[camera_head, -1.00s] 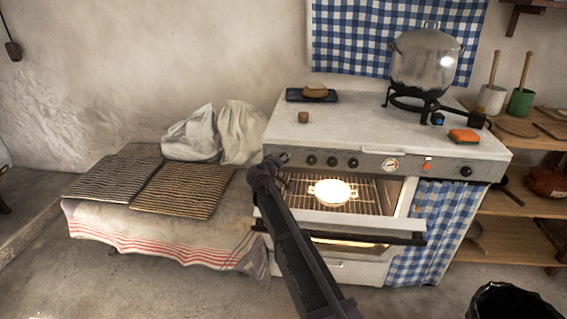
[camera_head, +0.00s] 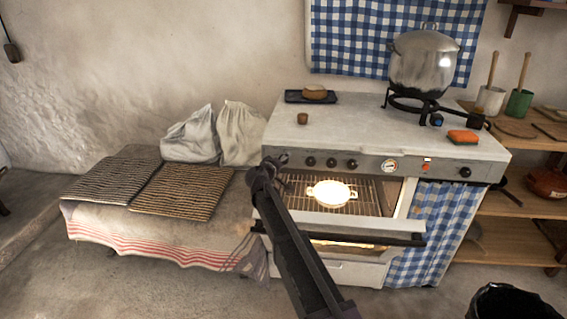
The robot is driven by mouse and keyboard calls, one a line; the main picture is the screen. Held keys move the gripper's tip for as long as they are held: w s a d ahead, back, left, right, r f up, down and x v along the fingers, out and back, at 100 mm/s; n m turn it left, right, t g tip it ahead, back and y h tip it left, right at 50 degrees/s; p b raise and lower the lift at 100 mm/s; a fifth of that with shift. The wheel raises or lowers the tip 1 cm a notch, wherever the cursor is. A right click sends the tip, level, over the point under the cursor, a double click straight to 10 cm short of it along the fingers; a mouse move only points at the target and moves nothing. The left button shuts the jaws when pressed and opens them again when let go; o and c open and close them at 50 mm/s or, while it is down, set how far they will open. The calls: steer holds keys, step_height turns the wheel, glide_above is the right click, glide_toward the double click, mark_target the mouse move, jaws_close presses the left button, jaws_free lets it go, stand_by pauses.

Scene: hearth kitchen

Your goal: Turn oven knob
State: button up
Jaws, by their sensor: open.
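The oven (camera_head: 390,230) stands at the right with a white top and a grey front panel. Its lit inside shows a wire rack with a white dish (camera_head: 331,193) on it. Dark oven knobs (camera_head: 331,162) sit in a row on the panel, left of a round dial (camera_head: 389,166). A single knob (camera_head: 465,172) is at the panel's right end. My gripper (camera_head: 276,160) is open at the left end of the panel, close to the leftmost knobs. It hides that part of the panel, and I cannot tell whether it touches a knob.
A large pot (camera_head: 424,62) stands on a burner on the stovetop. An orange sponge (camera_head: 462,137) and a dark tray (camera_head: 311,97) are also there. A low bench with ribbed racks (camera_head: 181,190) is at the left. A black bin (camera_head: 512,302) stands front right.

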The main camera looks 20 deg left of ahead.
steer(key=m+g+y+p, duration=0.1)
steer(key=m+y, duration=0.1)
steer(key=m, duration=0.1)
steer(key=m+g+y+p, duration=0.1)
steer(key=m+y+p, duration=0.1)
steer(key=m, duration=0.2)
steer(key=shift+m, duration=0.3)
steer(key=shift+m+g+y, duration=0.3)
steer(key=shift+m+y, duration=0.7)
steer(key=p+v, duration=0.5)
steer(key=v, duration=0.9)
steer(key=d+f+g+h+b, duration=0.1)
steer(key=d+f, duration=0.2)
steer(key=d, duration=0.4)
steer(key=d+f+m+g+h+b, duration=0.1)
steer(key=d+f+h, duration=0.1)
steer(key=d, duration=0.6)
steer(key=d+f+g+h, duration=0.1)
steer(key=d+f+h, duration=0.1)
steer(key=d+f, duration=0.2)
steer(key=shift+w+d+m+g+b, duration=0.1)
steer(key=shift+d+m+g+b, duration=0.25)
steer(key=shift+d, duration=1.45)
steer(key=shift+d+f, duration=0.2)
steer(key=shift+d, duration=0.4)
